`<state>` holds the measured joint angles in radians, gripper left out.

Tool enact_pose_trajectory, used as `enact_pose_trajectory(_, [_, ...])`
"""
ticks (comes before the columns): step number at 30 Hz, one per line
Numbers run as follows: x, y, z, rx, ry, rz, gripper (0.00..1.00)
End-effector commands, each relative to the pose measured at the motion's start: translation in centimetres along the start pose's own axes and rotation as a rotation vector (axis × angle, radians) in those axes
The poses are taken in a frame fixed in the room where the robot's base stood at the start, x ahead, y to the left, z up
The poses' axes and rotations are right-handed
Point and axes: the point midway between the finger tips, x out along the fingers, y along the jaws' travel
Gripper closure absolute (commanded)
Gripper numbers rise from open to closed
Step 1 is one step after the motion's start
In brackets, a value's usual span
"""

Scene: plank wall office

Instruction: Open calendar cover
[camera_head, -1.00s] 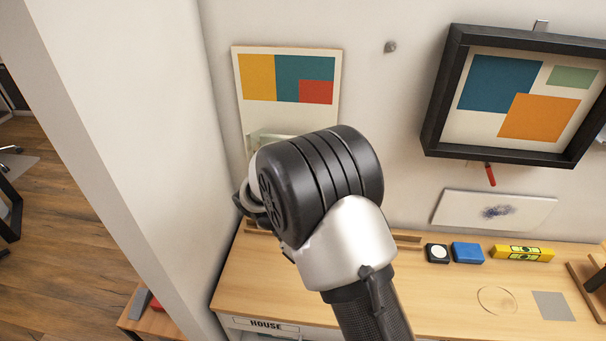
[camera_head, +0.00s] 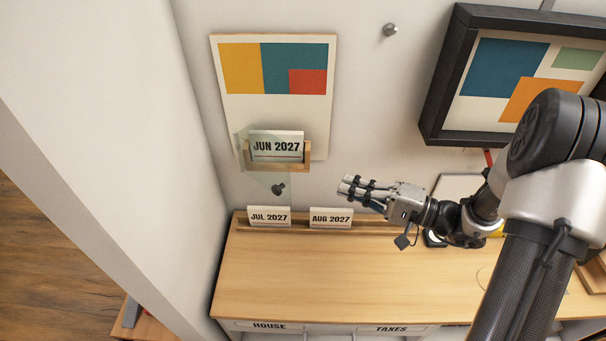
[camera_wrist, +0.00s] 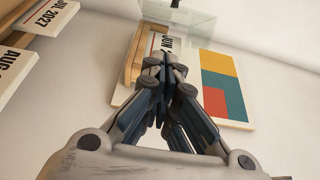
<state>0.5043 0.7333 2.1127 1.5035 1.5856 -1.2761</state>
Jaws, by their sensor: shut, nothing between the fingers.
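The wall calendar (camera_head: 275,112) hangs at the left, with colour blocks above a wooden card holder (camera_head: 306,167). The card JUN 2027 (camera_head: 276,146) sits in the holder. A clear cover (camera_head: 262,181) shows in front of and below the holder, with a dark knob (camera_head: 278,189) near its lower part. Its exact angle is hard to tell. My gripper (camera_head: 346,187) is shut and empty, to the right of the knob and apart from it, pointing left. In the wrist view my gripper (camera_wrist: 166,70) covers part of the holder, and the clear cover (camera_wrist: 185,18) shows beyond.
The cards JUL 2027 (camera_head: 269,216) and AUG 2027 (camera_head: 331,217) stand on the ledge at the back of the desk (camera_head: 350,272). A black-framed picture (camera_head: 433,105) hangs at right. A wall peg (camera_head: 390,30) is above. A side wall closes the left. The desk's left middle is clear.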

Motion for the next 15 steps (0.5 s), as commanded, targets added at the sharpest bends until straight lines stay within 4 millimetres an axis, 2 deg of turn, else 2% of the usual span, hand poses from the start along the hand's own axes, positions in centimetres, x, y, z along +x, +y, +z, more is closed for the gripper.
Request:
enact_pose_trajectory(2, [-0.1,-0.1,-0.6,0.001,0.030,-0.006,1.00])
enact_pose_trajectory(5, [0.8,-0.1,-0.6,0.000,0.031,-0.006,1.00])
enact_pose_trajectory(15, [7.7,-0.1,-0.7,-0.001,0.024,-0.006,1.00])
